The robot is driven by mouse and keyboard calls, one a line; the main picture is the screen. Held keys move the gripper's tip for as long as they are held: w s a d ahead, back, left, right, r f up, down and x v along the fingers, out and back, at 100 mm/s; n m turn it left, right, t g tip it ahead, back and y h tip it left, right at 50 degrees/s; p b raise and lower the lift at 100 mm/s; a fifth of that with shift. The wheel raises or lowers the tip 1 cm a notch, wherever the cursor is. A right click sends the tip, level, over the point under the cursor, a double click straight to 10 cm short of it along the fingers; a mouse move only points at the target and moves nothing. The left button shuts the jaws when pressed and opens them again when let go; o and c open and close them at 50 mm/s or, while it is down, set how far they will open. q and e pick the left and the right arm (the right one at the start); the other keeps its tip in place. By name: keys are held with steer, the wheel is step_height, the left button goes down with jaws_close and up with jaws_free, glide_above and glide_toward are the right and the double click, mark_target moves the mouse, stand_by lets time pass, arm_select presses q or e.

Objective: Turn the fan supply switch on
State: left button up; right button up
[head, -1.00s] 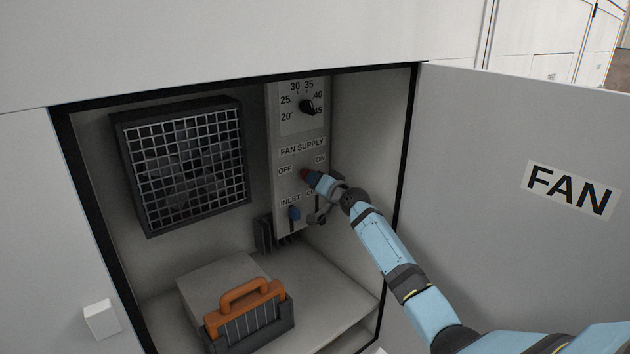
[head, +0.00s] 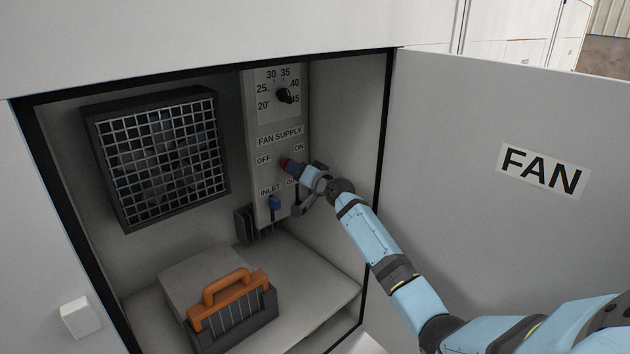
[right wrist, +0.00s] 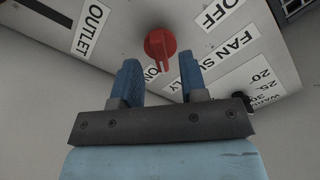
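The fan supply switch is a red rotary knob (head: 286,164) on the grey control panel, between the OFF and ON labels. In the right wrist view the knob (right wrist: 161,46) sits just beyond the fingertips, in line with the gap between them. My right gripper (head: 296,168) is at the knob in the head view and partly covers it. In the right wrist view my right gripper (right wrist: 160,68) has its two blue fingers apart with nothing between them. I cannot tell clearly which label the knob points to. My left gripper is out of view.
A black temperature dial (head: 284,95) is above the switch and a blue inlet lever (head: 275,203) below it. The outlet control is mostly hidden by my gripper. A caged fan (head: 158,160) and an orange-handled unit (head: 235,310) are inside. The FAN door (head: 450,200) stands open right.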

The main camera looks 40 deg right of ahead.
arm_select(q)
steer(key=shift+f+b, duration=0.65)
arm_select(e)
steer(key=s, duration=1.2)
steer(key=shift+d, duration=0.45)
steer(key=s+a+f+n+g+p, duration=0.2)
steer(key=s+a+f+n+g, duration=0.15)
steer(key=s+a+f, duration=0.85)
steer(key=s+a+f+n+g+p, duration=0.15)
steer(key=s+a+f+n, duration=0.25)
steer(key=s+a+f, duration=0.75)
arm_select(q)
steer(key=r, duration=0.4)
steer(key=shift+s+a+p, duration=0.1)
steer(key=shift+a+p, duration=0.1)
steer(key=shift+p, duration=0.2)
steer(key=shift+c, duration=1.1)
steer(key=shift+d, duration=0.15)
arm_select(e)
steer(key=s+a+f+n+g+y, duration=0.1)
steer(key=s+a+f+n+g, duration=0.1)
steer(key=s+a+f, duration=0.4)
steer(key=s+a, duration=0.1)
steer(key=s, duration=0.3)
steer(key=shift+s+a+n+y, duration=0.25)
steer(key=shift+a+n+y, duration=0.05)
steer(key=shift+a+n, duration=0.05)
